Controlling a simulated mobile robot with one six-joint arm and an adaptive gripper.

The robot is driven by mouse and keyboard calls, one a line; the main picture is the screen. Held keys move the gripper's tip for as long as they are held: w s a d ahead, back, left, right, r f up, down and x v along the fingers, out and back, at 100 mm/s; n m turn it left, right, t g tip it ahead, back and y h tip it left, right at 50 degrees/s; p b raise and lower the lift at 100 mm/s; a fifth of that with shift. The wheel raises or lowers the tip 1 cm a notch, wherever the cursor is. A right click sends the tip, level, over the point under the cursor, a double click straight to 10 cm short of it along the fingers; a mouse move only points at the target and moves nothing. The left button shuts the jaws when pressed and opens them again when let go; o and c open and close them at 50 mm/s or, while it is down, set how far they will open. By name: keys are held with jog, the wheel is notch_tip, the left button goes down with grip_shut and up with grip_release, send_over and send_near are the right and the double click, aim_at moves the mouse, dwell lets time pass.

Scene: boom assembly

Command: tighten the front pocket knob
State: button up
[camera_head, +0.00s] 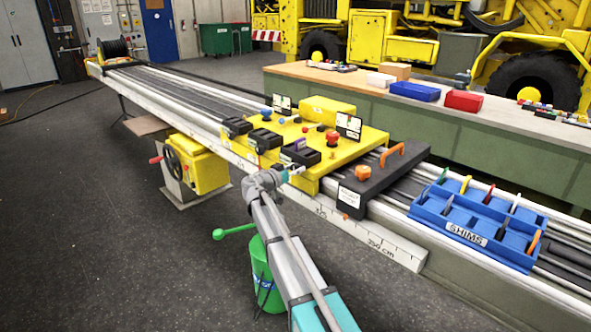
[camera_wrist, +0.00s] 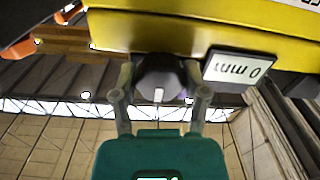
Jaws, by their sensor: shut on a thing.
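A dark round knob (camera_wrist: 158,80) with a white mark sits below the yellow carriage edge in the wrist view. My gripper (camera_wrist: 160,92) has one finger on each side of it and is shut on it. A white "0 mm" label (camera_wrist: 240,69) is beside the knob. In the head view my gripper (camera_head: 288,173) is at the near edge of the yellow carriage (camera_head: 350,148), close to the nearest black pocket block (camera_head: 300,153). The knob cannot be made out there.
A black clamp block (camera_head: 375,184) with orange handles lies across the rails to the right. A blue shim tray (camera_head: 478,222) is further right. A green bucket (camera_head: 266,280) stands on the floor below my arm. Two more black blocks (camera_head: 265,139) (camera_head: 236,126) sit further left.

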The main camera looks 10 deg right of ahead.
dwell(0.4)
jog(key=o, duration=1.2)
jog(key=shift+c, duration=0.2)
jog(key=v, duration=1.2)
